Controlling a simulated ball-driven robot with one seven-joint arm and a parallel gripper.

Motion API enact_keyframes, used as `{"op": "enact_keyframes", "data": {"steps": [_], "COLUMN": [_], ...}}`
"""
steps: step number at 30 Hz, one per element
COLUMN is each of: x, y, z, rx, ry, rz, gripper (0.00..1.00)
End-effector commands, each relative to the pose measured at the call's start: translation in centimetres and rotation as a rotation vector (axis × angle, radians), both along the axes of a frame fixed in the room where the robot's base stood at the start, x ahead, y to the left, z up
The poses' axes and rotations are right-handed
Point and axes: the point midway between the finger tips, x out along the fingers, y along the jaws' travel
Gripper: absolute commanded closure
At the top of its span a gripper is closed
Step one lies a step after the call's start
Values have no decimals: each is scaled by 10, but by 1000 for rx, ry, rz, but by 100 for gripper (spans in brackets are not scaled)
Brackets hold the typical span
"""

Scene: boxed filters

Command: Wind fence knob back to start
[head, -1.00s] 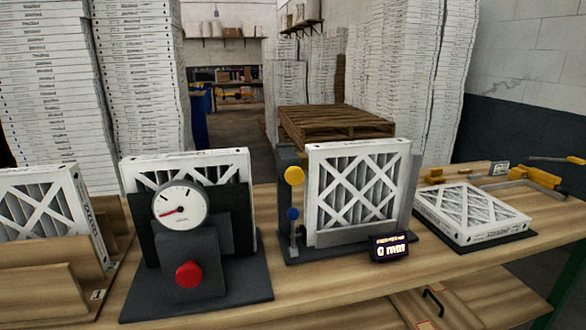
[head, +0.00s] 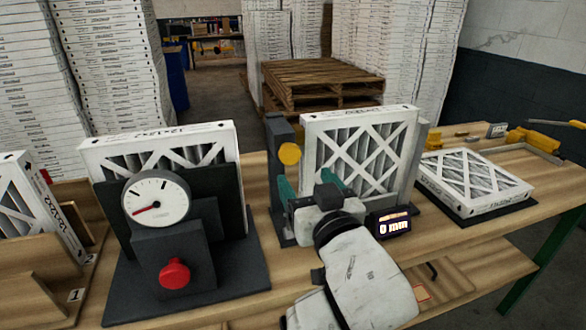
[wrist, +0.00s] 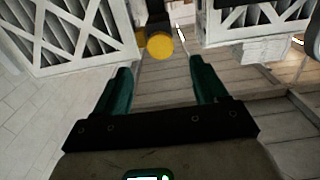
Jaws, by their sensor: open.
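A round yellow knob (head: 289,153) sits high on a dark upright post (head: 275,135), beside a framed white filter (head: 360,155) standing in a fixture. The yellow knob also shows in the wrist view (wrist: 160,46), beyond the fingertips and between their lines. My gripper (head: 305,177) is open and empty in front of this fixture, just below the yellow knob and not touching it. Its teal fingers are spread apart in the wrist view (wrist: 162,75). A lower blue knob on the post is hidden behind my gripper. A small display (head: 392,225) reads 0 mm.
Left is a dial gauge (head: 155,200) with a red knob (head: 174,273) and a filter behind. Yellow-handled clamps (head: 532,139) are at the far right.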

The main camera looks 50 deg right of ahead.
Motion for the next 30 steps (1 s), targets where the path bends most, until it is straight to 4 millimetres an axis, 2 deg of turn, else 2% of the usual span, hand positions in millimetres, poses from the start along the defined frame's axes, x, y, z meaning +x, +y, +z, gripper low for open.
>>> {"op": "enact_keyframes", "data": {"steps": [6, 12, 18, 26, 30], "x": [36, 58, 67, 68, 67], "y": [-24, -39, -46, -46, -46], "z": [2, 1, 0, 0, -1], "rx": [0, 1, 1, 1, 1], "ry": [1, 1, 2, 2, 2], "rz": [-2, 0, -1, 0, 0], "gripper": [28, 28, 28, 28, 42]}}
